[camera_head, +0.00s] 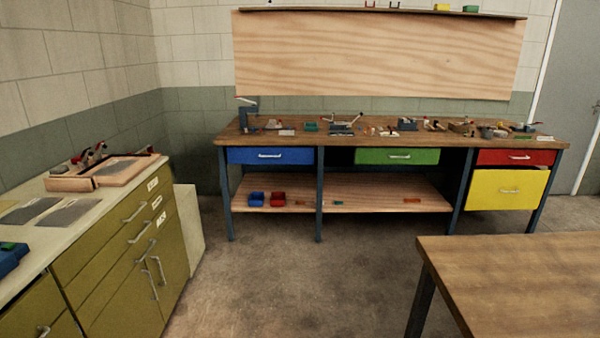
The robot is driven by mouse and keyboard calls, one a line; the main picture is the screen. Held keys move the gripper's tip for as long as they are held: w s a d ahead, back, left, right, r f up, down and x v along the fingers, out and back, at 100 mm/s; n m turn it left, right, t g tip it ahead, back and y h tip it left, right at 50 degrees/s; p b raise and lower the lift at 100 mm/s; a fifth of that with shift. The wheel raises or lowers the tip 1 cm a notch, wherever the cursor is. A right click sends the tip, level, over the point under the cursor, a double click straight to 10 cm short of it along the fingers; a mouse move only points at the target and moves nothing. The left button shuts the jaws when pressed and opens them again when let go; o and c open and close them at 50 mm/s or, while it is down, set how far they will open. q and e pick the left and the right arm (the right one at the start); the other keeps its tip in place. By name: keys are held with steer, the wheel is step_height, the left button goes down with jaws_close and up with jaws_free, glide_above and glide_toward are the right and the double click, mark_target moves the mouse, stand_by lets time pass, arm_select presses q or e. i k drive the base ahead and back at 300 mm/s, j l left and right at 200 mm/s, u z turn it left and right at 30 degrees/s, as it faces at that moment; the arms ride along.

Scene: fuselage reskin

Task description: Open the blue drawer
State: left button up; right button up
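The blue drawer (270,156) is at the left end of the workbench (341,142) against the far wall, just under its wooden top. Its front looks flush with the bench frame, so it appears shut. A light metal handle (270,156) runs across the middle of its front. Neither of my grippers shows in the head view.
Bare floor (300,270) lies open before the workbench. A wooden table (520,280) fills the lower right. An olive cabinet (125,240) stands along the left wall. The workbench also has green (397,157), red (515,157) and yellow (508,189) drawers. Tools clutter its top.

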mark_target(295, 155)
steer(key=i, duration=2.65)
steer(key=i+j+z, duration=0.2)
steer(key=i, duration=0.4)
steer(key=i+z, duration=0.2)
steer(key=i, duration=0.45)
